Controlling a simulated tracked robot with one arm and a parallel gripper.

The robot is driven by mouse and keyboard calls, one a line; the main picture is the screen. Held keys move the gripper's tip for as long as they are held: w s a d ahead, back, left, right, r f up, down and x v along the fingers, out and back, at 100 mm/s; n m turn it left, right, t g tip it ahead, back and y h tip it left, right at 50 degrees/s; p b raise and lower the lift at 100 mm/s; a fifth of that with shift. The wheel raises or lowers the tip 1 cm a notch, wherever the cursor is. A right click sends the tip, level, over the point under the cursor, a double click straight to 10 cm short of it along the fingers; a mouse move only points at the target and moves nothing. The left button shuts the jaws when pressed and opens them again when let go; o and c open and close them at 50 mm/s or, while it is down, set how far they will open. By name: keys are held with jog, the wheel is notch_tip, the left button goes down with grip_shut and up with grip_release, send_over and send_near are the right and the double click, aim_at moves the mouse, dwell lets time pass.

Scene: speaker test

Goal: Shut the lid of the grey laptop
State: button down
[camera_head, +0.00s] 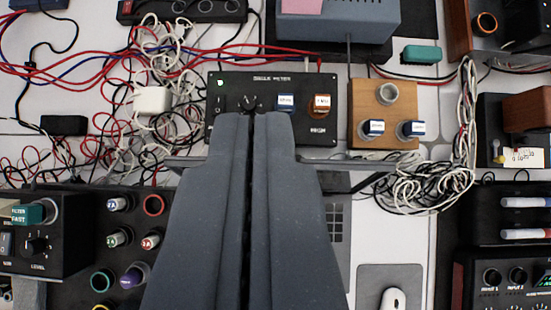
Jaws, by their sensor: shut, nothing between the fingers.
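The grey laptop (338,262) lies mostly hidden under my gripper. A strip of its base and some keys show to the right of the fingers. A thin grey bar (345,166) crosses behind the fingers and looks like the lid's edge, seen nearly edge-on, so the lid seems to stand open. My gripper (259,118) is shut and empty. Its fingers cover the middle of the bar, and the tips reach beyond it in the picture, over the black meter panel. I cannot tell whether they touch the lid.
The black meter panel (225,139) and a wooden block with knobs (364,96) stand beyond the lid. Tangled cables (430,185) lie to the right and left. A white mouse (393,299) rests on a grey pad (375,275) at lower right. Black control boxes (70,262) crowd lower left.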

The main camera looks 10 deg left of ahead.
jog(key=w+f+g+p, duration=0.4)
jog(key=w+f+p, duration=0.15)
jog(key=f, duration=0.45)
notch_tip(320, 180, down, 18)
jog(key=s+g+p, duration=0.1)
jog(key=g+p, duration=0.2)
jog(key=p, duration=0.2)
jog(key=shift+d+f+h, duration=0.15)
jog(key=shift+d+h, duration=0.25)
jog(key=shift+d, duration=0.05)
jog(key=shift+s, duration=0.1)
